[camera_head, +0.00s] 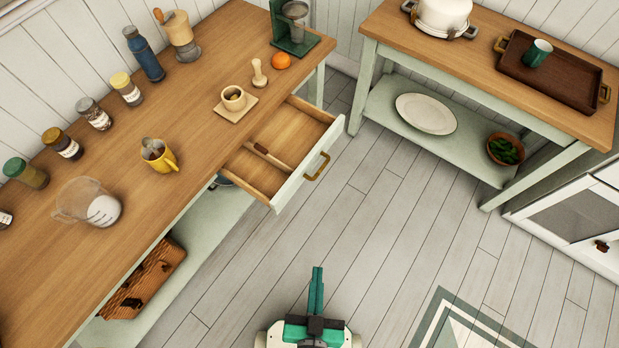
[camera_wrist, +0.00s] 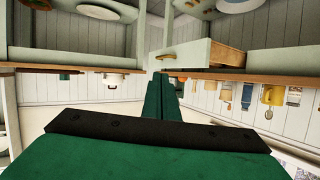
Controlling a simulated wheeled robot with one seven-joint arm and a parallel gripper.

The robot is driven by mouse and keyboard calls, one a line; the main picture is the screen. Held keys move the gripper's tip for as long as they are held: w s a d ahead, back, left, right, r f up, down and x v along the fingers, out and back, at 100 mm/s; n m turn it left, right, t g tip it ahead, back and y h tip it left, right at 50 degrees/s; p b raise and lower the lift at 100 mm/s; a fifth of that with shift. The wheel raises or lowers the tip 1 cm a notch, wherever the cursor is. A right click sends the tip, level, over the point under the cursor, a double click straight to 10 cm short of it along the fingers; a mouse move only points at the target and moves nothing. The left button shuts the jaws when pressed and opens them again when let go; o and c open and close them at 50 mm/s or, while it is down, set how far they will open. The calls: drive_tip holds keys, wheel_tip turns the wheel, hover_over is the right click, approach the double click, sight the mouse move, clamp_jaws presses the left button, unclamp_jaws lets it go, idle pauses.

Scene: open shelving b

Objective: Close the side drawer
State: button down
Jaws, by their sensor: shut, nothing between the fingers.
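The side drawer (camera_head: 310,192) stands pulled out from the long wooden table, with a pale front and a brass handle (camera_head: 317,166).
The long table (camera_head: 135,205) carries jars, a yellow mug (camera_head: 160,157), a glass jug (camera_head: 90,204) and a cup on a board (camera_head: 235,107). A second table (camera_head: 475,68) with a lower shelf stands at the right. The floor between drawer and gripper is clear.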

drive_tip(key=w+d+f+m+g, duration=0.1)
drive_tip(key=w+f+m+g, duration=0.1)
drive_tip(key=f, duration=0.7)
drive_tip(key=w+d+f+m+g, duration=0.1)
drive_tip(key=f+m+g, duration=0.1)
drive_tip(key=f, duration=0.6)
drive_tip(key=m+y, duration=0.1)
drive_tip(key=y, duration=1.5)
approach(298, 183)
drive_tip(key=x, duration=0.4)
drive_tip(key=shift+w+a, duration=0.15)
drive_tip(key=shift+a, duration=0.2)
drive_tip(key=shift+x, duration=0.85)
drive_tip(key=shift+w, duration=0.1)
